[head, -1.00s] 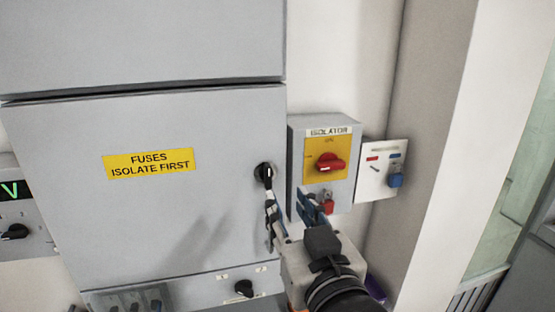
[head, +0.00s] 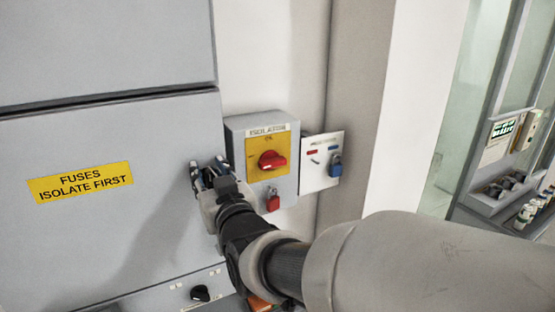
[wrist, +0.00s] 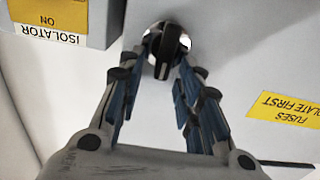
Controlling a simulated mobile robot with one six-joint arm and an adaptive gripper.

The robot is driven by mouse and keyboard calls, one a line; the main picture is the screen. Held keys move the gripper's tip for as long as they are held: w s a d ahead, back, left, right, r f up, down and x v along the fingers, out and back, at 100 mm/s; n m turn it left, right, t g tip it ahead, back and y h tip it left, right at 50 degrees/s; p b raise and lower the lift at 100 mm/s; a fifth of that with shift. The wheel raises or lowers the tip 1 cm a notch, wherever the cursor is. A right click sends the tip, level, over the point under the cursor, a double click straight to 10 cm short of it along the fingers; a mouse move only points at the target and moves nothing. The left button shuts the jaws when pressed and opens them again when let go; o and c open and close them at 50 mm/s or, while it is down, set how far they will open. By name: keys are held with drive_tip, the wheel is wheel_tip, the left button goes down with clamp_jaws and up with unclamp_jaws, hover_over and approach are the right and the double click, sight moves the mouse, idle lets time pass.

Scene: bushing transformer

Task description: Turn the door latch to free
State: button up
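The door latch is a black knob (wrist: 168,48) on a round plate on the grey fuse cabinet door (head: 120,240). In the wrist view it is at top centre, its grip pointing up and down the picture. My gripper (wrist: 167,60) reaches it with one blue-padded finger on each side. The fingers look open around the knob, with narrow gaps; contact is hard to judge. In the head view my gripper (head: 208,172) is at the door's right edge and hides the latch.
The isolator box (head: 268,163), with a red rotary handle (head: 271,160) and red padlock (head: 273,200), stands close right of my gripper. A white panel with a blue padlock (head: 335,167) is beyond it. A small black knob (head: 200,293) sits below the door.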

drive_tip(key=shift+s, duration=0.1)
clamp_jaws()
idle(0.3)
drive_tip(key=shift+d+f+m+b, duration=0.1)
drive_tip(key=shift+m+b, duration=0.2)
drive_tip(key=shift+b, duration=0.3)
drive_tip(key=m+b, duration=0.2)
drive_tip(key=b, duration=0.2)
drive_tip(key=shift+w+d+f+m, duration=0.2)
drive_tip(key=shift+w+d+m, duration=0.1)
drive_tip(key=shift+m, duration=0.1)
drive_tip(key=m+b, duration=0.4)
drive_tip(key=b, duration=0.1)
drive_tip(key=shift+w+d+f, duration=0.15)
drive_tip(key=shift+d+f, duration=0.05)
drive_tip(key=shift+d, duration=0.15)
drive_tip(key=m+b, duration=0.1)
drive_tip(key=m, duration=0.2)
drive_tip(key=f+m+b, duration=0.1)
drive_tip(key=m+b, duration=0.1)
drive_tip(key=m, duration=0.2)
drive_tip(key=m+b, duration=0.1)
drive_tip(key=m, duration=0.2)
drive_tip(key=shift+w+d+f+m, duration=0.25)
drive_tip(key=shift+d+m, duration=0.05)
drive_tip(key=shift+d, duration=0.1)
